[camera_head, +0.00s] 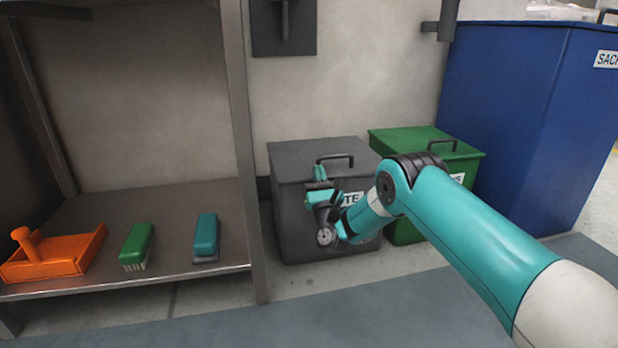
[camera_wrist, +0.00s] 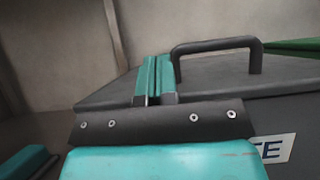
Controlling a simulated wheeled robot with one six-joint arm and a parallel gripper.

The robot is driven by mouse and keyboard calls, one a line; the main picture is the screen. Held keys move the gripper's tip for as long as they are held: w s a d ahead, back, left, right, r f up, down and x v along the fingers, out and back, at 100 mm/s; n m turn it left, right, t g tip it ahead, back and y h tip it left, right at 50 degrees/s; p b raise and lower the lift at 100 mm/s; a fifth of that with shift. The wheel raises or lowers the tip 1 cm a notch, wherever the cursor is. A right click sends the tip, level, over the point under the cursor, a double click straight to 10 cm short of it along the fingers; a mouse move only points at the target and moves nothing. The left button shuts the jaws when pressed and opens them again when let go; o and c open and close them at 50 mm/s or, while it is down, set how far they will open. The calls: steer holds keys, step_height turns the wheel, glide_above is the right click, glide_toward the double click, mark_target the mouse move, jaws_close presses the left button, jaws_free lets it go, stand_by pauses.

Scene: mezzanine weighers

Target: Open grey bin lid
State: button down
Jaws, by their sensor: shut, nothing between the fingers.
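The grey bin (camera_head: 290,215) stands against the wall in the middle of the head view. Its flat lid (camera_head: 300,158) is closed and carries a dark bar handle (camera_head: 337,157). A white label on its front is partly hidden by my arm. My gripper (camera_head: 319,164) is at the bin's front, near the lid's front edge and in front of the handle. In the wrist view my gripper's teal fingers (camera_wrist: 155,78) are together with nothing between them. They point towards the lid (camera_wrist: 215,80), left of the handle (camera_wrist: 216,46). I cannot tell whether they touch the lid.
A green bin (camera_head: 405,143) with a handle stands just right of the grey one. A large blue bin (camera_head: 500,110) is further right.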

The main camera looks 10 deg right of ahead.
steer(key=shift+a+f, duration=0.1)
steer(key=shift+a, duration=0.25)
steer(key=shift+a, duration=0.15)
steer(key=shift+w+r+g+p, duration=0.15)
steer(key=shift+r+g+p, duration=0.6)
steer(key=shift+p, duration=1.5)
stand_by(0.5)
